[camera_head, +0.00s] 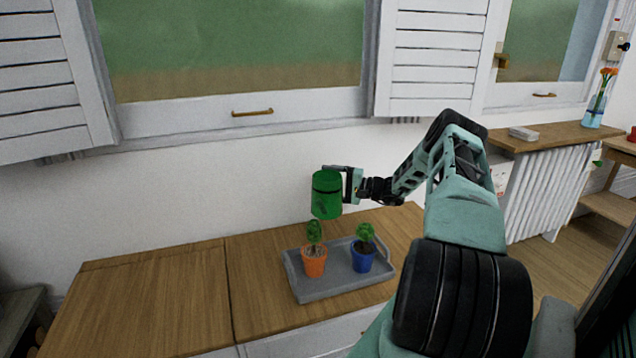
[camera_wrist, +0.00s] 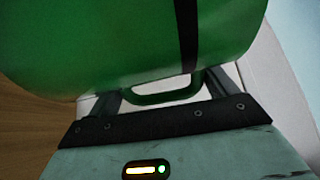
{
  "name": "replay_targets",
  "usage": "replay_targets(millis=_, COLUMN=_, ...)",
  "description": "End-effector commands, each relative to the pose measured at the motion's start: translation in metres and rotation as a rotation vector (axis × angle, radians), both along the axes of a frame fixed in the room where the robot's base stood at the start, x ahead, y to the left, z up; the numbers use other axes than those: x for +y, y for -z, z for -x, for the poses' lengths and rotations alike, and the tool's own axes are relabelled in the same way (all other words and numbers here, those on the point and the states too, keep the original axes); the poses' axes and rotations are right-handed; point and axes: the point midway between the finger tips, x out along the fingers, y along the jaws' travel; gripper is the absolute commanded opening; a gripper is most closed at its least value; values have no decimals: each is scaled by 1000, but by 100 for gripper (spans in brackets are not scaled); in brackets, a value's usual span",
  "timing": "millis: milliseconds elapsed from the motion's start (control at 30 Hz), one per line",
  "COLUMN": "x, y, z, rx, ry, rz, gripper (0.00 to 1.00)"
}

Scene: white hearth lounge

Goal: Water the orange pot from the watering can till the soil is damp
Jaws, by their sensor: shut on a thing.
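My gripper (camera_head: 352,184) is shut on the green watering can (camera_head: 326,197) and holds it in the air above the tray, close to upright. In the wrist view the can (camera_wrist: 120,40) fills the top, with its handle (camera_wrist: 168,93) between the fingers (camera_wrist: 165,100). The orange pot (camera_head: 314,263) with a small green plant stands on the left part of the grey tray (camera_head: 322,291), a little below and left of the can. The spout is not clearly seen, and I cannot tell how damp the soil is.
A blue pot (camera_head: 362,258) with a plant stands on the tray, right of the orange pot. The tray is on a wooden cabinet top (camera_head: 170,290), clear to its left. The wall and window sill (camera_head: 250,125) are behind the can.

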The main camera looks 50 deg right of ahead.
Motion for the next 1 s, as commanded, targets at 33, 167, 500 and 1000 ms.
replay_targets(millis=33, x=-2, y=-2, z=1, rx=-4, ry=2, rz=2, gripper=34)
replay_targets(millis=167, x=-2, y=-5, z=0, rx=-9, ry=1, rz=10, gripper=34)
replay_targets(millis=500, x=-3, y=-16, z=-1, rx=-32, ry=1, rz=52, gripper=34)
replay_targets(millis=1000, x=-4, y=-31, z=-2, rx=-65, ry=1, rz=112, gripper=34)
